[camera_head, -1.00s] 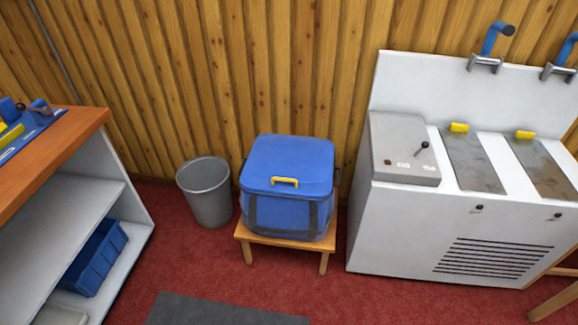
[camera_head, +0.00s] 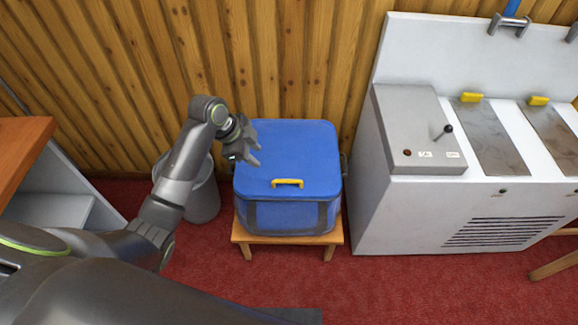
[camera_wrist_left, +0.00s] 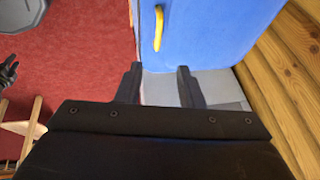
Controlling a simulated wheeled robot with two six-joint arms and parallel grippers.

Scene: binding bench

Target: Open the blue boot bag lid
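The blue boot bag (camera_head: 285,218) stands on a small wooden stool. Its flat blue lid (camera_head: 300,150) is down, with a yellow handle (camera_head: 287,183) at the front edge. In the left wrist view, the lid (camera_wrist_left: 215,30) and yellow handle (camera_wrist_left: 158,28) show beyond the fingers. My left gripper (camera_head: 256,151) is at the lid's left edge in the head view, with its fingers apart and empty. Its two fingers (camera_wrist_left: 160,72) also show apart in the left wrist view. A dark shape at that view's left edge looks like my right gripper (camera_wrist_left: 9,72); its opening is unclear.
A grey bin (camera_head: 203,195) stands left of the stool (camera_head: 288,240), partly behind my left arm. A white machine (camera_head: 400,225) stands close on the right. A wooden-topped shelf (camera_head: 22,150) is at the left. Wooden wall behind; red floor is open in front.

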